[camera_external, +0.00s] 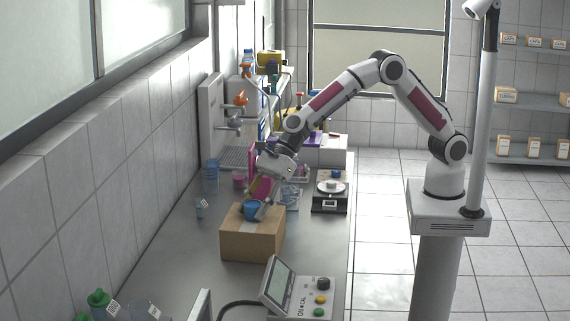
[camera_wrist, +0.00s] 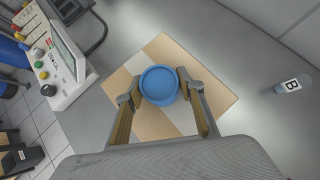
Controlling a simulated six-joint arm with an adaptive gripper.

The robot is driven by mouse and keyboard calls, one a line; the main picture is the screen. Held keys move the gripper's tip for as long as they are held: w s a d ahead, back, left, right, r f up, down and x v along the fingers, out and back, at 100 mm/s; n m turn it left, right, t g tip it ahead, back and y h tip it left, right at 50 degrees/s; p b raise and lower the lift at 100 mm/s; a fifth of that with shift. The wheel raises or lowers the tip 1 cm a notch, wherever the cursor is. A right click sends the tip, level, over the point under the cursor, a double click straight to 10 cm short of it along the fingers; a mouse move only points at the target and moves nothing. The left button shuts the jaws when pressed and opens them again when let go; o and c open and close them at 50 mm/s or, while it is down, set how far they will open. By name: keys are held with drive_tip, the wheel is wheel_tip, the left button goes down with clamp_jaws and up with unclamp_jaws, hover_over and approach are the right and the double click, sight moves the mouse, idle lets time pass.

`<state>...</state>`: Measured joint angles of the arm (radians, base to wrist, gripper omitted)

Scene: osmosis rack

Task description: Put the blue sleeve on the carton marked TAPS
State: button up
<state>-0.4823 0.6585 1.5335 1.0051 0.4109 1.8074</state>
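The blue sleeve (camera_external: 251,211) is a short round blue piece at the top of the brown cardboard carton (camera_external: 250,242). In the wrist view the sleeve (camera_wrist: 159,84) shows from above, over the carton's pale tape strip. The carton (camera_wrist: 205,65) spreads out around it. No TAPS marking is readable on the carton. My gripper (camera_external: 258,207) reaches down from above. In the wrist view its two fingers (camera_wrist: 159,90) press on opposite sides of the sleeve, so it looks shut on it. I cannot tell whether the sleeve's underside touches the carton.
A control panel (camera_external: 300,297) with buttons stands in front of the carton, at right. A balance (camera_external: 331,190) stands behind it. Bare bench lies left of the carton.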

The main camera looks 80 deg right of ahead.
drive_tip(key=shift+o, duration=0.9)
drive_tip(key=shift+r, duration=0.1)
drive_tip(key=shift+s+d+r, duration=0.1)
drive_tip(key=shift+d+r, duration=0.05)
drive_tip(key=shift+r, duration=0.2)
drive_tip(key=v, duration=1.1)
drive_tip(key=shift+d, duration=0.2)
drive_tip(key=shift+s, duration=0.1)
drive_tip(key=shift+r, duration=0.1)
